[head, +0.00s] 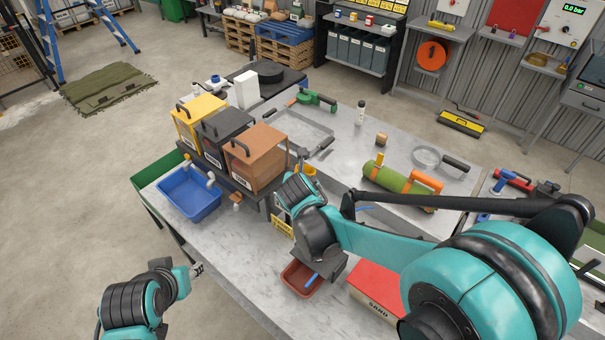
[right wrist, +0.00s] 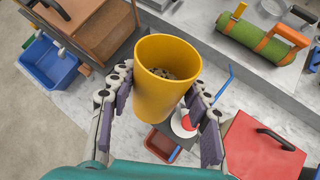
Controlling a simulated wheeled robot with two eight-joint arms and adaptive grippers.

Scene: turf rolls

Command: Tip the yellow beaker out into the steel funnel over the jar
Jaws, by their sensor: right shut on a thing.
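The yellow beaker (right wrist: 160,95) is between the fingers of my right gripper (right wrist: 158,115), which is shut on it. In the right wrist view its open mouth faces the camera, and greyish pieces show inside. In the head view my right wrist (head: 310,222) hides most of the grip; a small yellow-orange patch behind it may be the beaker. I cannot make out the steel funnel or jar for sure; a pale round thing with red (right wrist: 185,123) is partly hidden behind the beaker. My left gripper (head: 197,269) is apart, near the table's left edge, its opening too small to judge.
Yellow, black and brown dispenser bins (head: 254,157) stand left of my right wrist, a blue tub (head: 190,195) beside them. A reddish tray (head: 296,283) and a red sand box (head: 376,288) are close in front. A green roll (head: 392,180) lies to the right.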

